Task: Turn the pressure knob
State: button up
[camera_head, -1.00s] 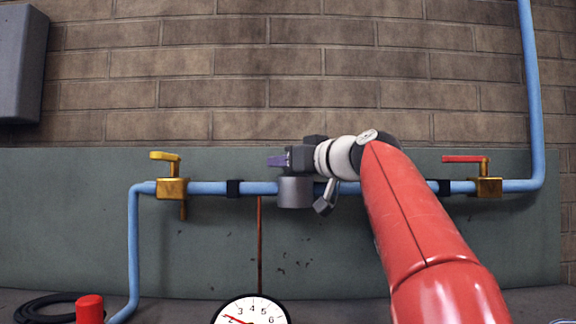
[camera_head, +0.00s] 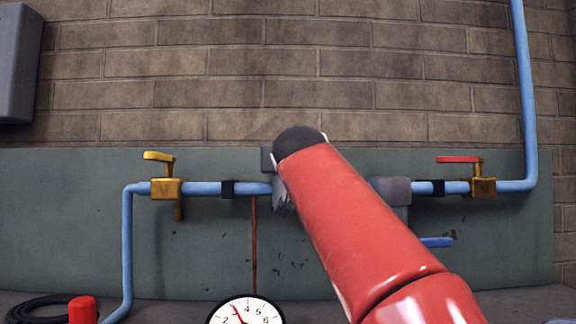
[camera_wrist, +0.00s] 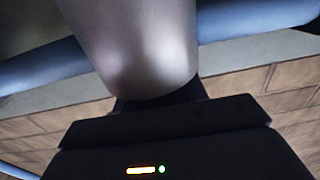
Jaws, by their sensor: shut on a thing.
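The pressure knob sits on the grey regulator (camera_head: 281,193) in the middle of the blue pipe; my red arm hides the knob and most of the regulator in the head view. In the wrist view a smooth grey rounded body (camera_wrist: 150,50) fills the upper middle, right against my dark gripper (camera_wrist: 158,103). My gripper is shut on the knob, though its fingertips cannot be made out. The round white gauge (camera_head: 246,312) is at the bottom edge of the head view, partly cut off. Its red needle points near 3.
A valve with a yellow lever (camera_head: 160,157) is left on the pipe, one with a red lever (camera_head: 458,159) right. A grey fitting (camera_head: 392,190) and a blue bar (camera_head: 437,242) are right of my arm. A red cylinder (camera_head: 82,310) and dark coil (camera_head: 38,308) lie bottom left.

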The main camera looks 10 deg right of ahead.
jog(key=m+g+h+b, duration=0.1)
jog(key=m+h, duration=0.2)
jog(key=h, duration=0.1)
jog(key=shift+d+f+h, duration=0.1)
jog(key=shift+h, duration=0.3)
jog(key=shift+s+d+m+g+h, duration=0.1)
jog(key=shift+d+m+g+h, duration=0.15)
jog(key=shift+m+g+h, duration=1)
jog(key=shift+h, duration=0.25)
jog(key=o, duration=1)
jog(key=shift+t, duration=0.25)
jog(key=b+v, duration=0.2)
jog(key=v, duration=0.6)
jog(key=shift+d, duration=0.1)
